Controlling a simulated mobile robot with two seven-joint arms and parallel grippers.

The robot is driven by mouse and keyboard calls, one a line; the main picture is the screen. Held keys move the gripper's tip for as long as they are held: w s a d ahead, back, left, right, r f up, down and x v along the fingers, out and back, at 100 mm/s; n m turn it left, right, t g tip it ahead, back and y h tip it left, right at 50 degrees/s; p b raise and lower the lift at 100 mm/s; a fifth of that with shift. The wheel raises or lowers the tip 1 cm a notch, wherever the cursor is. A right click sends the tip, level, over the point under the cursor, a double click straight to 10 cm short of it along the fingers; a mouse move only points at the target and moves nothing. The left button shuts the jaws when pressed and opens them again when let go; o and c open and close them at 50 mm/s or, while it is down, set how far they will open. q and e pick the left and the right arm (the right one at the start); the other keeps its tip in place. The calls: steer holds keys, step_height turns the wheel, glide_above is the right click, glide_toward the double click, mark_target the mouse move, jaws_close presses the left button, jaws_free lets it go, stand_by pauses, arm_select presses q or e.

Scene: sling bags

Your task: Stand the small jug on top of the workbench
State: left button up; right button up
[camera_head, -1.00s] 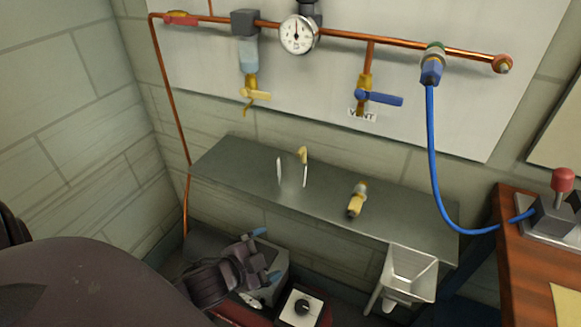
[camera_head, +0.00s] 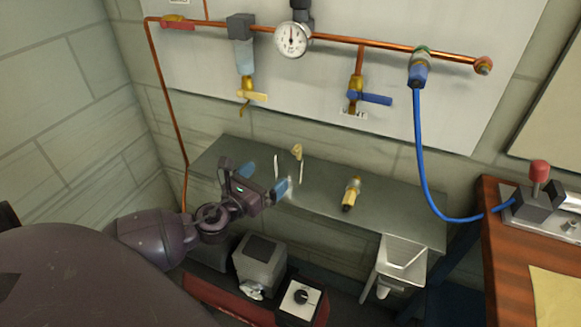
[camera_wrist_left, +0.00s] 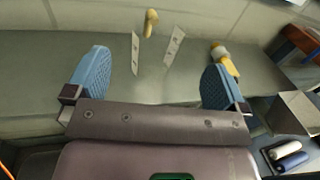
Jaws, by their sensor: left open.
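On the grey shelf (camera_head: 335,190) stand two thin pale strips and a yellow piece, which look like parts of a clear small jug (camera_head: 297,151); its body is too transparent to make out. In the left wrist view the marked strips and yellow piece of the jug (camera_wrist_left: 151,22) are ahead, between the finger directions. My left gripper (camera_head: 264,178) is open and empty, just in front of and left of the jug, its blue fingertips apart (camera_wrist_left: 155,80). The wooden workbench (camera_head: 508,265) is at the right. My right gripper is not in view.
A yellow-and-brass fitting (camera_head: 351,194) lies on the shelf right of the jug. A metal hopper (camera_head: 400,262) hangs at the shelf's front right. A blue hose (camera_head: 420,150) drops to a red-knobbed device (camera_head: 540,200) on the workbench. A yellow sheet (camera_head: 558,295) lies there too.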

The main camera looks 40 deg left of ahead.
mark_target(296, 152)
arm_select(q)
steer(key=shift+w+d+f+b, duration=0.1)
steer(key=shift+w+b, duration=0.15)
steer(key=shift+w, duration=2.25)
steer(key=shift+w+f+b, duration=0.1)
steer(key=shift+w+b, duration=0.1)
steer(key=shift+w, duration=2.3)
steer(key=c, duration=1)
